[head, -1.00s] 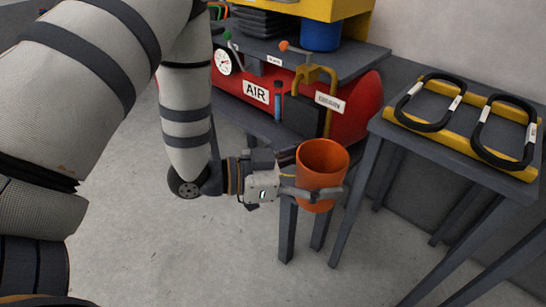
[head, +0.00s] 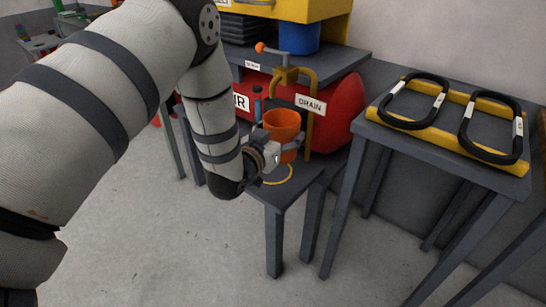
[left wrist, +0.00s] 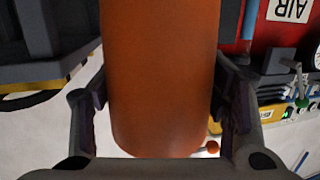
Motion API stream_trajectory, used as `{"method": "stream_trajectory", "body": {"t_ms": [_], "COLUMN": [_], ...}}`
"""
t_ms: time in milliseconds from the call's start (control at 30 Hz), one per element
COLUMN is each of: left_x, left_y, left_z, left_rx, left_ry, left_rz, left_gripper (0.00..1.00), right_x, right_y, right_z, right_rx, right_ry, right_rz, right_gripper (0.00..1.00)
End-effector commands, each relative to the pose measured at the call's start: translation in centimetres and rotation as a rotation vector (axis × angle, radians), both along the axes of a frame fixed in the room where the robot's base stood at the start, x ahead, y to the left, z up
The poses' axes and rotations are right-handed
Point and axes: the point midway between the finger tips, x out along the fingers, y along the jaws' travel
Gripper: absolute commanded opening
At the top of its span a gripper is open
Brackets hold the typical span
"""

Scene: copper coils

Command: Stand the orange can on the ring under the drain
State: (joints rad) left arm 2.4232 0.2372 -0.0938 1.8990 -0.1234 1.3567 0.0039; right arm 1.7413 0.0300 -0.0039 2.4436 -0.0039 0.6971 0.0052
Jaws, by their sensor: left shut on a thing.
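The orange can (head: 283,122) is upright with its open top up, held in my left gripper (head: 280,150). In the left wrist view the can (left wrist: 160,80) fills the space between the two fingers (left wrist: 163,105). The yellow ring (head: 286,179) lies on a low grey stand (head: 283,196) and shows just below the can and gripper, partly covered by them. I cannot tell the gap between the can's base and the stand. The yellow drain pipe (head: 309,135) with its DRAIN label (head: 311,104) is close behind and right of the can. My right gripper is out of view.
The red air tank (head: 345,112) is behind the can, with an orange-knobbed valve lever (head: 271,49) above. A blue container (head: 306,38) stands on the shelf over it. A grey table (head: 450,160) with black coils on a yellow rack (head: 432,128) is at right. Floor in front is clear.

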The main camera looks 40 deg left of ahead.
Motion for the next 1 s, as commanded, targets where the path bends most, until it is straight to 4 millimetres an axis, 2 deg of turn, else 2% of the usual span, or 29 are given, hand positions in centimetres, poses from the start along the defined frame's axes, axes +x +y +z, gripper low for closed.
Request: {"method": "stream_trajectory", "body": {"t_ms": [33,100,333,500,833,867,900,933,1000], "left_x": [0.2,0.6,1.3,1.3,1.4,1.4,1.4,1.4,1.4], "left_y": [0.8,1.8,3.5,3.7,3.6,3.6,3.6,3.6,3.6], "left_z": [-2.2,-3.4,-5.3,-8.5,-8.7,-8.6,-8.6,-8.6,-8.6], "left_rx": [-0.001,-0.001,-0.001,-0.001,-0.001,-0.001,-0.001,-0.001,-0.001], "left_ry": [0.012,0.01,0.007,0.009,0.005,0.006,0.005,0.005,0.005], "left_rz": [-0.001,-0.002,-0.003,-0.004,-0.004,-0.004,-0.004,-0.004,-0.004], "left_gripper": [0.37,0.37,0.37,0.37,0.37,0.75,0.84,0.88,0.88], "right_x": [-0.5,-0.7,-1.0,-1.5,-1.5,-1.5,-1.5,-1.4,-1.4], "right_y": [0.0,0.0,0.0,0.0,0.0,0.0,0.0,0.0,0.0], "right_z": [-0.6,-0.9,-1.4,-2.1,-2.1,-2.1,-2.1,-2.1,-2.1], "right_rx": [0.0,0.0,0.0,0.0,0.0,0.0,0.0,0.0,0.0], "right_ry": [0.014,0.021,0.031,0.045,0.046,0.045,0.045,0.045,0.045], "right_rz": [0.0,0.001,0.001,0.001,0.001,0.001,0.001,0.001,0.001], "right_gripper": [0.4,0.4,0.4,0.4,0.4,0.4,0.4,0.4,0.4]}}
